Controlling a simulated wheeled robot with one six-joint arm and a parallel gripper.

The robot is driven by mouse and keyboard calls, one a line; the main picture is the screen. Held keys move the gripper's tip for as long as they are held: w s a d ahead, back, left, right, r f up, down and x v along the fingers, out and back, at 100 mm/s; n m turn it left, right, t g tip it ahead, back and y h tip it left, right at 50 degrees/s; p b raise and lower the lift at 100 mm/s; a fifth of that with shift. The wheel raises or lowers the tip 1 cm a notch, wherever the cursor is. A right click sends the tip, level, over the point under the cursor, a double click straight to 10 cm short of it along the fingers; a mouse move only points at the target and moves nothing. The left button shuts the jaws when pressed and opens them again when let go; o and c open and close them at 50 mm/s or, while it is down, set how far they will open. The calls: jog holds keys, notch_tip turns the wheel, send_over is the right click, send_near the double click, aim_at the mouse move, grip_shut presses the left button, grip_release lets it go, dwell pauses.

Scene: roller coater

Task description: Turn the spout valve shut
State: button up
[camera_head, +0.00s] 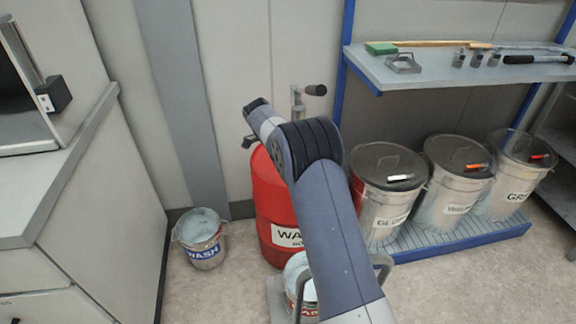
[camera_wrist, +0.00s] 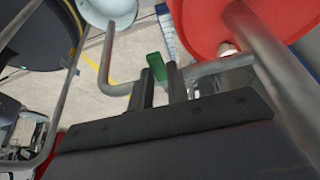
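A small green handle (camera_wrist: 157,67), which looks like the valve lever, shows just beyond my fingertips. My gripper (camera_wrist: 161,78) is open, its two dark fingers apart, with the handle's near end in line with the gap. I cannot tell whether they touch it. The spout body is not clearly seen. In the head view my arm hides the gripper and the valve.
Another pail (camera_head: 203,243) marked "WASH" stands left. Lidded bins (camera_head: 388,205) stand right on a blue pallet. Metal bars (camera_wrist: 275,75) pass close beside my gripper.

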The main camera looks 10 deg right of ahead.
jog(key=o, duration=0.4)
jog(key=shift+r, duration=0.1)
jog(key=p+v, duration=0.1)
jog(key=v, duration=0.9)
jog(key=shift+a+r, duration=0.25)
jog(key=b+x, duration=0.1)
jog(key=x, duration=0.9)
jog(key=shift+d+f, duration=0.2)
jog(key=shift+f, duration=0.2)
jog(key=shift+s, duration=0.1)
